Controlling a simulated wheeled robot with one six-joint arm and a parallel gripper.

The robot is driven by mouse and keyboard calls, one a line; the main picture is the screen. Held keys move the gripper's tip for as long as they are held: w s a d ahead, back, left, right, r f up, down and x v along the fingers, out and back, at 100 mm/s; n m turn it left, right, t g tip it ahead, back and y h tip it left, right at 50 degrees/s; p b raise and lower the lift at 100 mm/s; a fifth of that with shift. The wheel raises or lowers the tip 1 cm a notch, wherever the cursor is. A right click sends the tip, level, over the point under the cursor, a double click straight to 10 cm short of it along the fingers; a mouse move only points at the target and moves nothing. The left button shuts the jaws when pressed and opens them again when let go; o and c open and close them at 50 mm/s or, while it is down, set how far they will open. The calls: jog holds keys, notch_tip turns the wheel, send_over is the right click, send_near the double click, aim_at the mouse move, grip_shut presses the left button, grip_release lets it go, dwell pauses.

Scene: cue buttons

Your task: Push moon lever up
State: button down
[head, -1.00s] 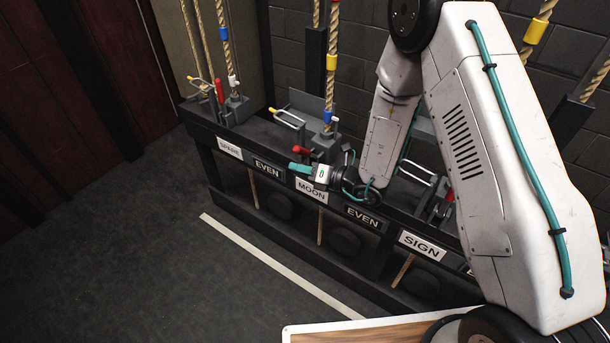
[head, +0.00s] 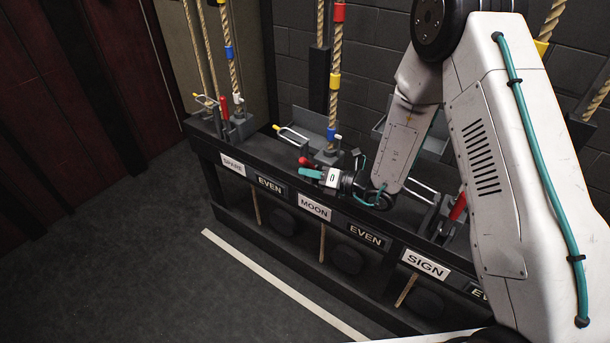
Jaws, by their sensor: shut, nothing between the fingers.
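The moon lever has a red handle (head: 305,161) that sticks out from its grey bracket, lying low rather than upright. It sits above the white MOON sign (head: 314,207). My gripper (head: 311,174), with teal fingers, is shut just below and in front of the red handle. The fingers point left and hold nothing. They overlap the handle's near side in the head view, and I cannot tell whether they touch it. My gripper body hides part of the lever's base.
The spare lever (head: 223,107) stands upright at the left, and the sign lever (head: 458,207) is at the right. A U-shaped metal loop (head: 291,133) with a yellow tip juts out left of the moon lever. Ropes rise behind. The floor in front is clear.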

notch_tip(320, 180, down, 3)
jog(key=s+a, duration=0.2)
jog(key=v, duration=0.9)
jog(key=shift+s+d+r, duration=0.2)
jog(key=shift+d+r, duration=0.1)
jog(key=shift+d, duration=0.05)
